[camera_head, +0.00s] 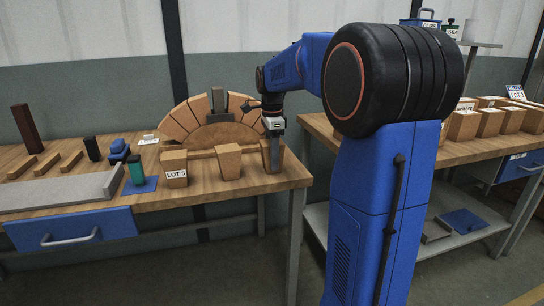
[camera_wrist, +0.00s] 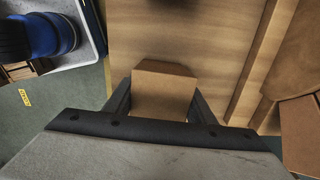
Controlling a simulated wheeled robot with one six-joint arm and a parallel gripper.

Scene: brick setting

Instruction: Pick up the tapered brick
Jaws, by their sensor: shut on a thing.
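The tapered brick (camera_wrist: 164,92) is tan and sits between the two fingers of my gripper (camera_wrist: 162,105) in the wrist view. My gripper is shut on it, one finger on each side. In the head view my gripper (camera_head: 272,150) points down over this brick (camera_head: 265,157) near the right end of the left workbench. The fingers partly hide the brick there. I cannot tell whether it touches the bench top. Two similar tapered bricks stand to its left: a plain one (camera_head: 228,162) and one labelled LOT 5 (camera_head: 175,165).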

